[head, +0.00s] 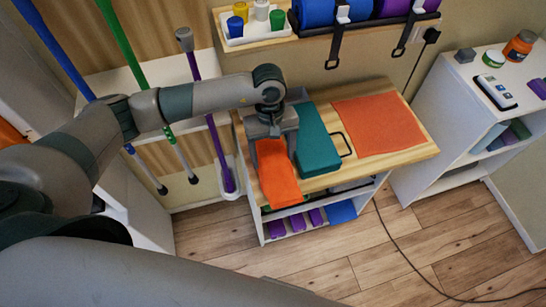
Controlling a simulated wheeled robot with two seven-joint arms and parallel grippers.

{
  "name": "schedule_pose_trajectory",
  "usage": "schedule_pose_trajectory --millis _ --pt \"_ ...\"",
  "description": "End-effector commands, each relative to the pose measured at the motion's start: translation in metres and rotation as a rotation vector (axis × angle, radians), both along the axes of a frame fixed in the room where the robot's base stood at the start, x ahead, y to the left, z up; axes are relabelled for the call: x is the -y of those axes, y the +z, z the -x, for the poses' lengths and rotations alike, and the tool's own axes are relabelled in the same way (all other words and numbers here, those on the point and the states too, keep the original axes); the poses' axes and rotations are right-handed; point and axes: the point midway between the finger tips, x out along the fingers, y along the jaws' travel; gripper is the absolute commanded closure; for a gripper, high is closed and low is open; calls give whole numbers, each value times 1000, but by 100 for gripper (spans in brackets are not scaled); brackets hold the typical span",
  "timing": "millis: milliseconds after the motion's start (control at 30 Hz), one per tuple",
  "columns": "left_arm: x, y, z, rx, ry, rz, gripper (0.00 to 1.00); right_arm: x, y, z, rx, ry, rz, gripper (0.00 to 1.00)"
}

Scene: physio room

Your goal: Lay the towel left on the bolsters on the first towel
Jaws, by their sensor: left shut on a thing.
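My left gripper (274,137) points down over the left part of the wooden-topped bench and is shut on a bright orange towel (278,178). The held towel hangs from the fingers towards the bench's front edge; I cannot tell whether it touches the top. A flat orange-red towel (379,125), which looks like the first towel, lies spread on the right part of the bench top. The blue bolster (316,10) and the purple bolster (393,7) lie strapped on the wall shelf at the top, with no towel visible on them. My right gripper is out of view.
A teal case (317,145) with a dark handle stands on the bench between the held towel and the flat one. Bare wood (405,157) shows along the front. A white cabinet (470,75) with small items stands at right. Upright poles (213,125) stand at left.

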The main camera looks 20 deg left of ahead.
Motion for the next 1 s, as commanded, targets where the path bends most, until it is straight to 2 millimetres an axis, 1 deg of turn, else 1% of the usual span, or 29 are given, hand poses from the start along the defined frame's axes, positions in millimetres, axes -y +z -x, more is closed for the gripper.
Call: schedule_pose_trajectory --millis 33,133,433,633,667,700,733,1000 --pt "0 -8 1 -2 1 0 54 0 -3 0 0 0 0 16" --pt "0 -16 0 0 1 0 54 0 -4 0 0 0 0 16" --pt "0 -17 0 1 0 0 54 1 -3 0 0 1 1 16" --pt "0 -21 -1 1 0 0 54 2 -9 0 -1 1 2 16" --pt "0 -20 0 1 0 -1 21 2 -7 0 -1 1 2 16" --pt "0 -19 0 0 0 0 12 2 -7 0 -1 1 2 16" --pt "0 -20 0 0 0 0 10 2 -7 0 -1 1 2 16" --pt "0 -19 0 0 0 0 10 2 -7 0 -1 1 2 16"
